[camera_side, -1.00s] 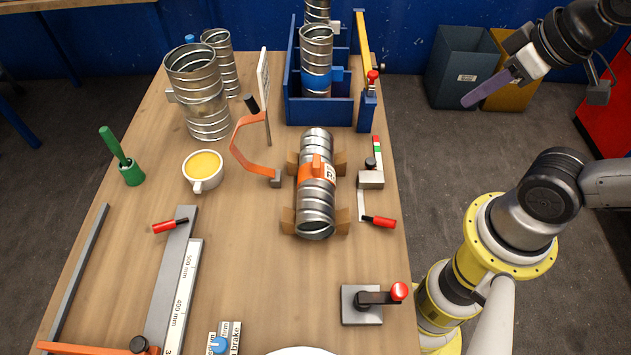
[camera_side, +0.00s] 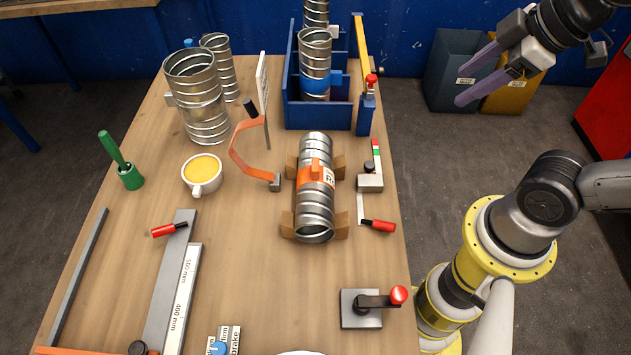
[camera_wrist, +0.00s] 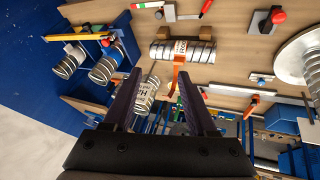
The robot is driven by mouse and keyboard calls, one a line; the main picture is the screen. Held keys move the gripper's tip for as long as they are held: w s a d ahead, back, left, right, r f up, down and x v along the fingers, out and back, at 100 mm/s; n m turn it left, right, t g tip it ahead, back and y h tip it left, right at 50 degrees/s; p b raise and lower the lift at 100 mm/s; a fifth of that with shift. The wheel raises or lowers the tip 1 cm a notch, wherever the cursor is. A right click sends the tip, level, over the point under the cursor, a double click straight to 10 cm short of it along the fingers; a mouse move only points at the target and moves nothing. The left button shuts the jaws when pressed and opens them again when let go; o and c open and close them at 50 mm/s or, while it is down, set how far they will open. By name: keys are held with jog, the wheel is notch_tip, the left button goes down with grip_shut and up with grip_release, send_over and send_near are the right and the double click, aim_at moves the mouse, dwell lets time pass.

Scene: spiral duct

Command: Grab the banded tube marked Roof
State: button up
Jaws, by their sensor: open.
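The spiral tube with an orange band and a partly readable white label starting with R (camera_side: 316,205) lies on its side in brown cradle blocks (camera_side: 340,222) on the bench. In the wrist view the same tube (camera_wrist: 197,54) lies beyond the fingertips, with the orange strap below it. My gripper (camera_side: 480,77) is open and empty in the upper right of the side view, past the bench's right edge, well away from the tube. Its two purple fingers also show in the wrist view (camera_wrist: 158,82).
A blue rack (camera_side: 318,113) holds upright tubes at the back. Other tubes (camera_side: 196,90) stand at the back left. An orange curved strap (camera_side: 243,160), a red-handled tool (camera_side: 378,225) and a red-knobbed lever block (camera_side: 361,308) flank the cradles. A cup (camera_side: 203,188) sits left.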

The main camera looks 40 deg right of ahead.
jog(key=w+a+r+n+g, duration=0.1)
jog(key=w+a+r+n, duration=0.1)
jog(key=w+n, duration=0.75)
jog(key=n+g, duration=0.5)
jog(key=n, duration=0.6)
send_over(316, 164)
jog(key=f, duration=2.3)
jog(key=shift+w+a, duration=0.25)
jog(key=shift+w, duration=0.05)
jog(key=shift+s+d+f, duration=0.15)
jog(key=shift+f, duration=1.5)
jog(key=shift+s+d+f, duration=0.1)
jog(key=shift+f, duration=1.55)
